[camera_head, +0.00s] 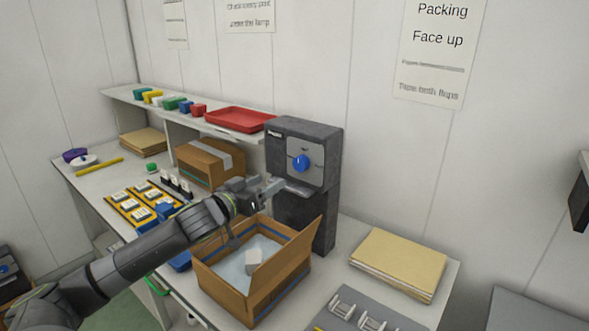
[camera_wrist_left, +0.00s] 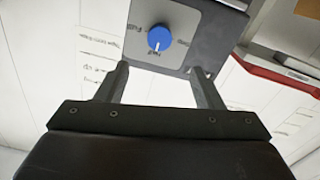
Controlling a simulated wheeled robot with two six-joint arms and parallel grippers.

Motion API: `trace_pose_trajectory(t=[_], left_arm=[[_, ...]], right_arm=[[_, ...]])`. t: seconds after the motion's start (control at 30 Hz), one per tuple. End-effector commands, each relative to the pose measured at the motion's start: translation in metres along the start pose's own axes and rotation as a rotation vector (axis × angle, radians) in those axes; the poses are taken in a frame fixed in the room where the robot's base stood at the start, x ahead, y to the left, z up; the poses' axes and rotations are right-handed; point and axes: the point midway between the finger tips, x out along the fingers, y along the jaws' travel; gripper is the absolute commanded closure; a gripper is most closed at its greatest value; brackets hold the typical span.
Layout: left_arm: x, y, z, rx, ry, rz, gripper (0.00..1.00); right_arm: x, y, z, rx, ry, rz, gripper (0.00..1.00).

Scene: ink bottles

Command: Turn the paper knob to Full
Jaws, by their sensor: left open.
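The paper knob (camera_head: 301,163) is a round blue dial on a grey panel (camera_head: 311,150) of the dark paper machine (camera_head: 330,160). My left gripper (camera_head: 283,188) is open and empty just below and in front of the panel. In the wrist view its two fingers (camera_wrist_left: 158,80) stand apart, with the knob beyond them, between their lines and untouched. My right gripper is not in view.
An open carton (camera_head: 235,300) with a small white item stands below my left gripper. A closed box (camera_head: 205,160) and a shelf with a red tray (camera_head: 240,119) are left of the machine. Stacked cardboard (camera_head: 400,262) lies to the right.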

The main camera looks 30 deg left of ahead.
Motion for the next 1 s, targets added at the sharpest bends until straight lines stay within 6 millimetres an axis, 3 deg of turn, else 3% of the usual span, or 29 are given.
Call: trace_pose_trajectory(t=[0.3,0.8,1.0], left_arm=[[0.033,0.001,-0.001,-0.005,0.002,0.002,0.39],[0.102,0.001,-0.001,-0.004,0.0,0.0,0.39],[0.116,0.001,0.0,-0.002,-0.001,0.001,0.39]], right_arm=[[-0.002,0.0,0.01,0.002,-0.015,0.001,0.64],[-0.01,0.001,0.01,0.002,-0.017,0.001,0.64],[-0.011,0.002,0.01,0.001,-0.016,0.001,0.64]])
